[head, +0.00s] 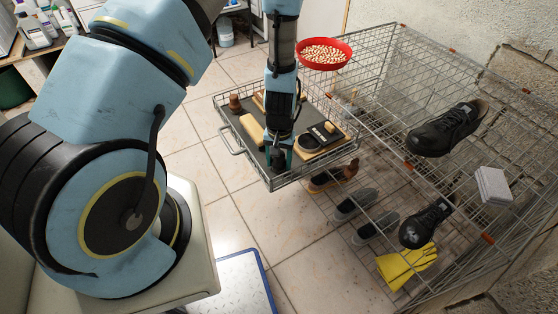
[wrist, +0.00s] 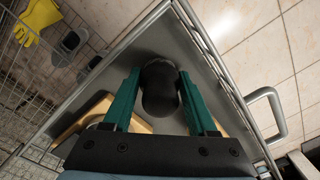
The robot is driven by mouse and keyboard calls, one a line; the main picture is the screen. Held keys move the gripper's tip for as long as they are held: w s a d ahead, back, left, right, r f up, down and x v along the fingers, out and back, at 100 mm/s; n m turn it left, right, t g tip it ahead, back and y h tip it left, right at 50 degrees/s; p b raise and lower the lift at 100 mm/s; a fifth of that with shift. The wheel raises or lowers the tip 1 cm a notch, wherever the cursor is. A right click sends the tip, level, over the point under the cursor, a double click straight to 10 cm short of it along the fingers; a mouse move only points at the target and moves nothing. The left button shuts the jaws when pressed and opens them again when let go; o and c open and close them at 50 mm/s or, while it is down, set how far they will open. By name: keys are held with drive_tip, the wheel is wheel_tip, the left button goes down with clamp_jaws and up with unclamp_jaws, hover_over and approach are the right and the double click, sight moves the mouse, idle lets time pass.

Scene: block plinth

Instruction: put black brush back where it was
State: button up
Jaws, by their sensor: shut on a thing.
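The black brush (wrist: 160,88) shows in the wrist view as a dark rounded thing between the two green fingers of my gripper (wrist: 158,76). My gripper is shut on it. In the head view my gripper (head: 279,156) points down over the front corner of the pulled-out wire drawer (head: 268,184), and the brush is mostly hidden by the fingers. The drawer has a grey bottom (head: 297,165). I cannot tell whether the brush touches it.
Also in the drawer are a pale wooden block (head: 252,129), a brown piece (head: 235,103) and black items (head: 323,131) at the right. A red bowl (head: 325,54) stands on the wire rack, with shoes (head: 447,128) and yellow gloves (head: 406,264). Tiled floor lies left of the drawer.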

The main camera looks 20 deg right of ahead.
drive_tip(key=shift+f, duration=0.2)
drive_tip(key=shift+f, duration=0.15)
drive_tip(key=o, duration=1.3)
wheel_tip(320, 180, up, 12)
drive_tip(key=shift+d+r+b, duration=0.1)
drive_tip(key=shift+r+b, duration=0.15)
drive_tip(key=shift+b, duration=0.25)
drive_tip(key=w+a+r+n, duration=0.3)
drive_tip(key=w+a+r, duration=0.1)
drive_tip(key=a+r, duration=0.6)
drive_tip(key=s+a+r+n, duration=0.1)
drive_tip(key=a+r, duration=0.3)
drive_tip(key=a, duration=0.3)
drive_tip(key=s+a+r+n+t, duration=0.1)
drive_tip(key=a+r, duration=0.3)
drive_tip(key=a, duration=0.4)
drive_tip(key=shift+s+a+r+n+t, duration=0.25)
drive_tip(key=shift+s+n+t, duration=0.05)
drive_tip(key=shift+s, duration=0.05)
